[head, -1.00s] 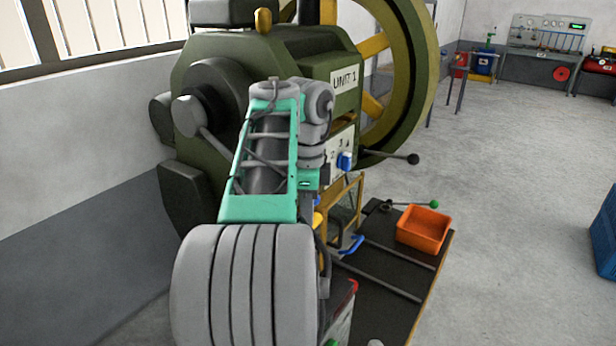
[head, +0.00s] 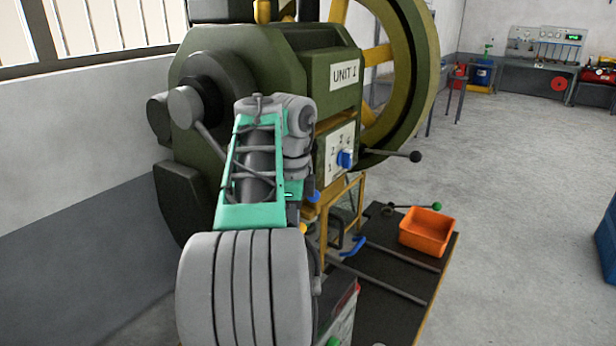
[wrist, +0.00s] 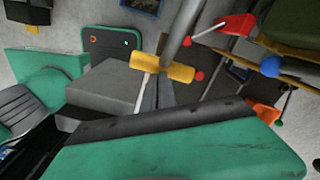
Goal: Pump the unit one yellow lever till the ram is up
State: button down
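The unit one machine (head: 235,105) is a dark green body with a "UNIT 1" label in the head view. In the head view my arm covers the gripper, and only a small yellow bit (head: 303,228) shows beside the arm. I cannot make out the ram or its height.
A black-knobbed lever (head: 415,156) sticks out right of the blue selector (head: 345,158). An orange bin (head: 427,235) sits on the dark platform (head: 385,315) beside rods and a blue handle (head: 352,244). Open floor lies to the right. A red handle (wrist: 225,28) is close by in the wrist view.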

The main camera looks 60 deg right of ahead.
jog(key=shift+w+f+b, duration=0.25)
jog(key=shift+f+b, duration=0.05)
jog(key=shift+f, duration=0.65)
jog(key=shift+w, duration=0.15)
